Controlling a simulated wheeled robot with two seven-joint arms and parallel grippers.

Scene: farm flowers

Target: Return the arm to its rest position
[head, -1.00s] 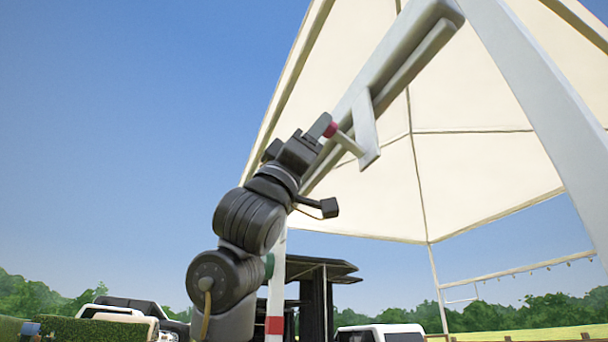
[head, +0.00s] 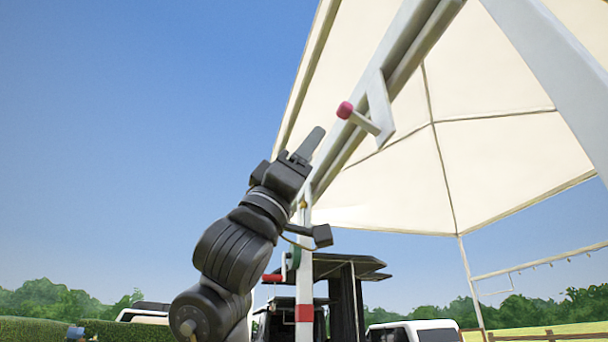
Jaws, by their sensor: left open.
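My left arm rises from the bottom of the head view, left of centre. Its gripper (head: 300,146) points up and to the right, with the fingers apart and nothing between them. A grey peg with a red tip (head: 345,110) sticks out from a plate (head: 380,105) on the slanted beam, above and to the right of the fingertips. A gap shows between the gripper and the peg. My right gripper is not in view.
A slanted grey beam (head: 415,55) and a cream canopy (head: 500,85) fill the upper right. A white post with a red band (head: 304,313) stands just right of my arm. White vehicles (head: 415,332) and hedges are in the background. Open sky lies to the left.

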